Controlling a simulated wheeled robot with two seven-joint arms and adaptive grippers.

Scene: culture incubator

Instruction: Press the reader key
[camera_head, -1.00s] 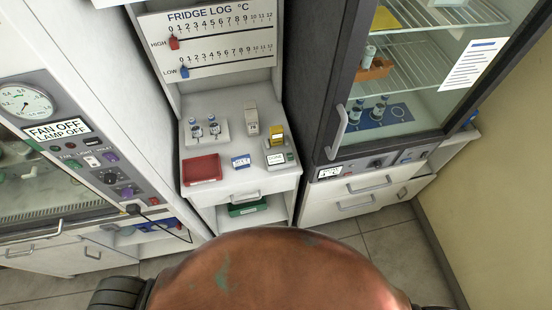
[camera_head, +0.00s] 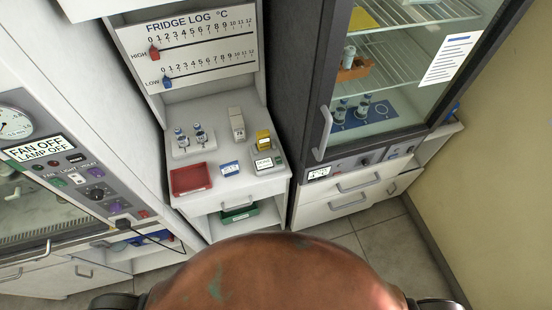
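A small reader-like device (camera_head: 264,162) with a pale display and a yellow block at its back stands on the right of the white bench between the hood and the fridge. A small green spot, perhaps its key, shows at the right of the display; the lettering is too small to read surely. Neither of my grippers is in view, and nothing touches the device.
The bench (camera_head: 225,187) also bears a red tray (camera_head: 192,179), a blue-and-white box (camera_head: 230,169), a white carton (camera_head: 237,124) and a rack with two vials (camera_head: 190,141). A glass-door fridge (camera_head: 322,133) stands right, a control panel (camera_head: 80,172) left. Floor (camera_head: 385,240) shows at right.

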